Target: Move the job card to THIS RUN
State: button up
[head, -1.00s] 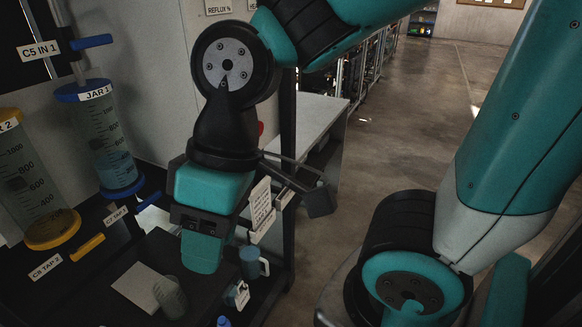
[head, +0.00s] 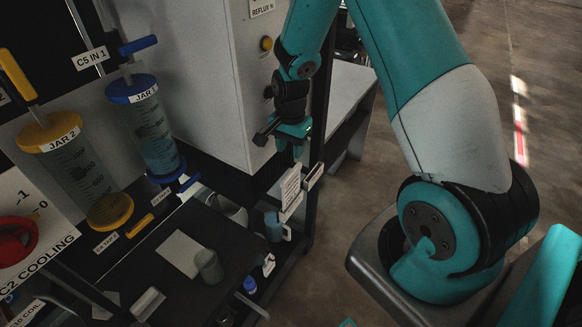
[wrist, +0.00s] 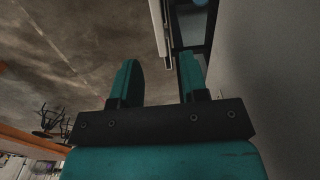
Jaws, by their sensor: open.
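A white card with lines of small print (head: 291,188) hangs upright at the front post of the bench; I take it to be the job card. A smaller pale plate (head: 314,176) sits just right of it. Their print is too small to read, and I cannot make out a THIS RUN label. My gripper (head: 293,146) is above the card, near the grey cabinet's corner, with nothing held. In the wrist view, my gripper (wrist: 160,66) has its fingers apart, and a pale narrow edge shows beyond them, between the tips.
The grey cabinet (head: 200,70) stands close left of my gripper. JAR 1 (head: 155,125) and JAR 2 (head: 80,170) are at left. A dark bench holds a pale sheet (head: 182,252) and a grey cup (head: 208,266). A blue mug (head: 274,228) is below the card. Open floor lies right.

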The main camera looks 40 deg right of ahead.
aim_at(292, 172)
jog(key=shift+d+f, duration=0.3)
jog(key=shift+f, duration=0.25)
notch_tip(292, 172, down, 10)
jog(key=b, duration=0.7)
jog(key=shift+r, duration=0.25)
grip_shut()
dwell(0.8)
